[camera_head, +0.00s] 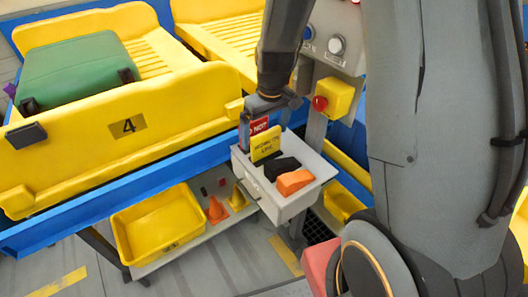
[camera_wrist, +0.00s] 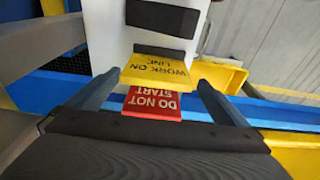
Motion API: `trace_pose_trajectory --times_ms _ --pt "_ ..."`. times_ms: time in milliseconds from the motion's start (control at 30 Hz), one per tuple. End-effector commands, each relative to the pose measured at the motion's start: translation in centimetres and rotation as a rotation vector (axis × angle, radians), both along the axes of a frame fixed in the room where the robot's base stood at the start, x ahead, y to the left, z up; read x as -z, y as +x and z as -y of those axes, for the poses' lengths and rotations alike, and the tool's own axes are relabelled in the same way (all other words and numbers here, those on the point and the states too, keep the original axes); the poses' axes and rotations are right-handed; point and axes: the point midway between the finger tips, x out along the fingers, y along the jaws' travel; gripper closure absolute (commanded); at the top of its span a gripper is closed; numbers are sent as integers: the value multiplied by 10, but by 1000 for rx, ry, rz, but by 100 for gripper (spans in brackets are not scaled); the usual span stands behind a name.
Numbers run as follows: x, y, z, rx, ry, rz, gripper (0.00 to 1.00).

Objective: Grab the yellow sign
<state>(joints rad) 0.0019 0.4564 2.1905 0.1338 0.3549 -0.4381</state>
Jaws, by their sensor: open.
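The yellow sign (camera_head: 266,146), with dark lettering, stands upright in the grey-white bin (camera_head: 285,208). In the wrist view the yellow sign (camera_wrist: 155,72) reads "WORK ON LINE" upside down. A red sign (camera_head: 259,126) is right beside it; in the wrist view the red sign (camera_wrist: 152,104) reads "DO NOT START" and lies nearer to my gripper. My gripper (camera_head: 264,114) is open above the bin's back edge. In the wrist view my gripper (camera_wrist: 158,82) has one finger on each side of the signs, with gaps. I cannot tell whether it touches either sign.
A black item (camera_head: 283,167) and an orange item (camera_head: 295,182) share the bin. A control panel with a red button (camera_head: 320,103) on a yellow box stands just behind. The conveyor with yellow trays runs behind.

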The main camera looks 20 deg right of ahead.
Motion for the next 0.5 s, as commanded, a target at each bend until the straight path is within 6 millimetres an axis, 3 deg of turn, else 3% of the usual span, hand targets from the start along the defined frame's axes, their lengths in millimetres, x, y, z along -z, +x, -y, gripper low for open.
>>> trace_pose_trajectory --times_ms 500 --pt "47 4 3 1 0 -4 0"
